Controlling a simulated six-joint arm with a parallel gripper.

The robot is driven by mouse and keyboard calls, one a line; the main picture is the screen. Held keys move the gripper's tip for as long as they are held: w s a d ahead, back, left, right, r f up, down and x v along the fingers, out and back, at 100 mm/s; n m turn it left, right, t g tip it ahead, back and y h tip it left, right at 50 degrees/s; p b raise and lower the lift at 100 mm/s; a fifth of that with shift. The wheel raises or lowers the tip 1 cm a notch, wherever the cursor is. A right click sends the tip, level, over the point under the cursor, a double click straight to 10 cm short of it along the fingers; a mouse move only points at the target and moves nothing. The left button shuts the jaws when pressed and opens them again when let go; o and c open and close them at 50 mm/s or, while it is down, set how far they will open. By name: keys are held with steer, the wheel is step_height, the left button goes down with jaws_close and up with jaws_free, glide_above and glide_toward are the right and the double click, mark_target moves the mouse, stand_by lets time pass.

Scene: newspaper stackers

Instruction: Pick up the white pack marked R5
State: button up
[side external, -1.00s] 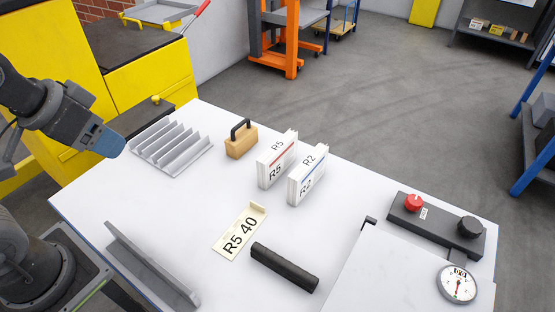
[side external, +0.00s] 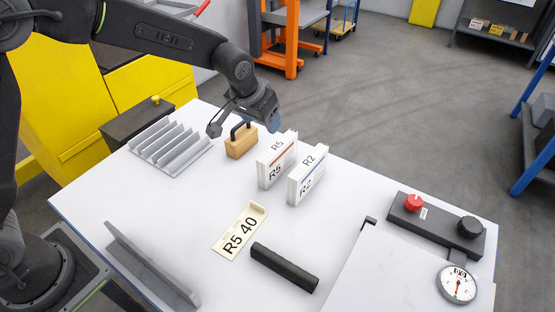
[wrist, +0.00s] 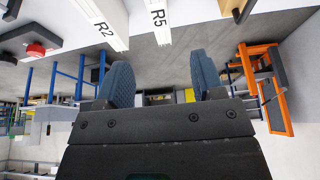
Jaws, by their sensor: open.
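The white pack marked R5 (side external: 276,160) stands upright on the white table, with a red stripe on its face. The similar white pack marked R2 (side external: 307,175), with a blue stripe, stands just to its right with a narrow gap. My gripper (side external: 275,124) is in the air above and behind the R5 pack, near the wooden block's handle. In the wrist view my gripper (wrist: 160,85) shows two blue fingers spread apart with nothing between them. The R5 pack (wrist: 158,20) and the R2 pack (wrist: 105,24) hang into the top of that view, beyond the fingers.
A wooden block with a black handle (side external: 241,144) stands left of the R5 pack. A grey slotted rack (side external: 171,149) is farther left. A card reading R5 40 (side external: 240,232) and a black bar (side external: 284,268) lie in front. A control box (side external: 436,224) is at right.

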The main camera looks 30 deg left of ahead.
mark_target(277, 146)
steer(key=x, duration=1.1)
steer(key=shift+w+d, duration=0.15)
steer(key=shift+d, duration=0.25)
steer(key=shift+a+x, duration=0.1)
steer(key=shift+x, duration=1.2)
steer(key=shift+a+x, duration=0.15)
steer(key=shift+x, duration=1.15)
steer(key=shift+f, duration=0.1)
steer(key=shift+c, duration=0.3)
steer(key=shift+w, duration=0.1)
jaws_close()
